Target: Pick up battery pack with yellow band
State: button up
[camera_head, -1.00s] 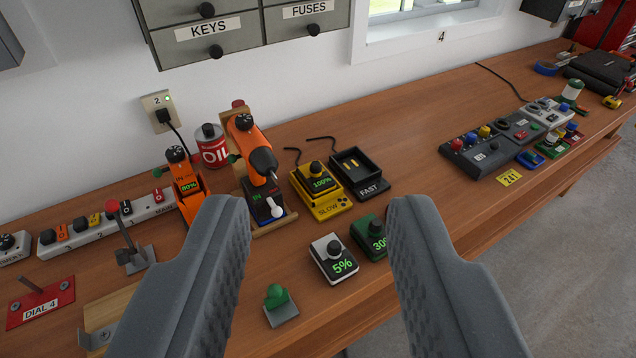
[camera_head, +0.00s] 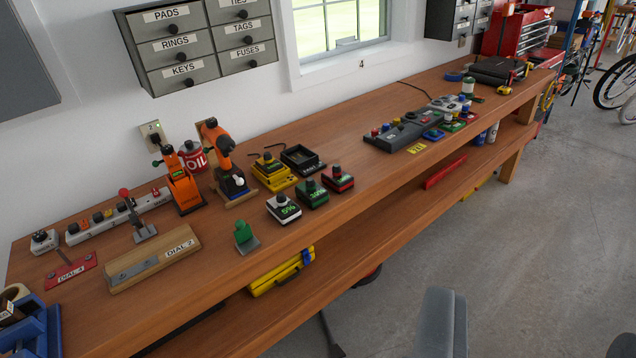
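A battery pack reading 100% in the earlier frame (camera_head: 268,163) sits in the yellow SLOW charger (camera_head: 277,182) near the back of the bench. It looks yellow and dark, but I cannot clearly separate its band from the charger. Three loose packs stand in front: a white-banded one (camera_head: 284,208), a green-banded one (camera_head: 312,194) and a red-banded one (camera_head: 337,179). My gripper (camera_head: 535,335) shows only in part at the lower right, one grey finger clear and the other at the corner. It is open, empty and well away from the packs.
The black FAST charger (camera_head: 301,159) is empty beside the yellow one. An orange drill (camera_head: 217,150) and a red OIL can (camera_head: 194,157) stand to the left. A green knob on a plate (camera_head: 244,236) is in front. Control boxes (camera_head: 400,136) lie right, past clear bench.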

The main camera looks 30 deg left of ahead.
aim_at(268, 165)
jog(key=u, duration=0.15)
jog(key=i, duration=0.55)
jog(key=u, duration=0.7)
jog(key=i, duration=1.5)
jog(key=u, duration=0.75)
jog(key=i, duration=0.55)
jog(key=u, duration=0.15)
